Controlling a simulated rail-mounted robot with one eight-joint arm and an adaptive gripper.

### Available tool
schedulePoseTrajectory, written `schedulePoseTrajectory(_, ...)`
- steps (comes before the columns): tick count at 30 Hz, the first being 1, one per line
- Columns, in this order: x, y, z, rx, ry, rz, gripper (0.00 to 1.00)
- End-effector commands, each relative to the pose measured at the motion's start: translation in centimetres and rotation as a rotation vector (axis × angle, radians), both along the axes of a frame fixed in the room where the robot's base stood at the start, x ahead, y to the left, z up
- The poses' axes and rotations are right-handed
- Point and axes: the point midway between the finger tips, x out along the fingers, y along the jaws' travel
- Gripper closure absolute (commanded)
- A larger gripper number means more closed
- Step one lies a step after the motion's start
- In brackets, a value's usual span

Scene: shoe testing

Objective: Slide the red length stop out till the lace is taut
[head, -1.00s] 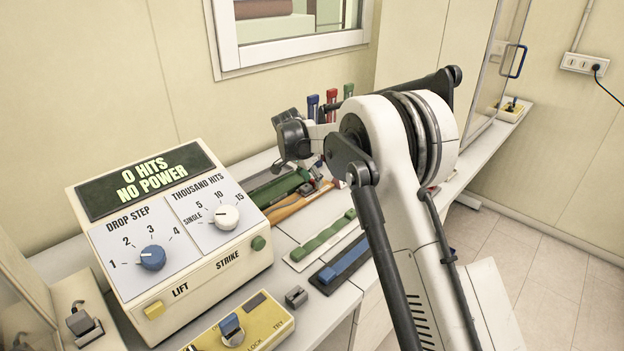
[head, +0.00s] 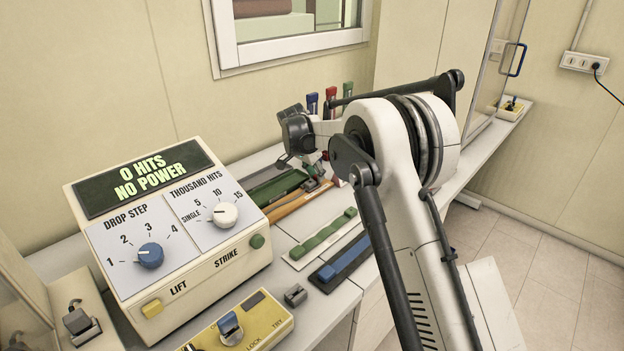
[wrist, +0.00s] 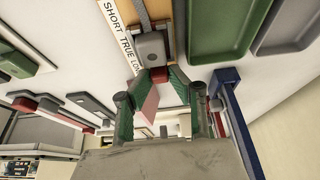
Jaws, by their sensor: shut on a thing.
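In the wrist view, my gripper (wrist: 158,82) has its green fingers shut on the red length stop (wrist: 160,73), of which a small part shows between the fingertips. A grey block (wrist: 151,47) sits against the stop on the wooden gauge board (wrist: 186,32). A white strip (wrist: 118,32) beside it reads SHORT, TRUE and a partly covered LONG. In the head view, the orange-brown board (head: 300,203) lies under my gripper, whose fingers are small and partly hidden.
A green tray (wrist: 216,35) lies beside the board. A control box (head: 165,225) stands at the left, with a yellow switch box (head: 245,325) in front. Green (head: 322,238) and blue (head: 343,258) bars lie nearer on the bench. Several coloured upright items (head: 331,98) stand behind my gripper.

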Motion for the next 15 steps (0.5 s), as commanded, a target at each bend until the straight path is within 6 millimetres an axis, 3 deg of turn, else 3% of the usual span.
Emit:
schedulePoseTrajectory(6,-0.05,0.03,-0.01,-0.001,0.001,0.000,1.00)
schedulePoseTrajectory(7,-0.05,0.03,0.00,-0.001,0.001,0.000,0.78)
schedulePoseTrajectory(9,-0.06,0.04,-0.01,-0.001,0.001,0.000,0.69)
schedulePoseTrajectory(11,-0.06,0.04,-0.01,0.000,0.000,0.000,0.64)
schedulePoseTrajectory(15,-0.07,0.05,0.00,0.000,0.000,0.000,0.64)
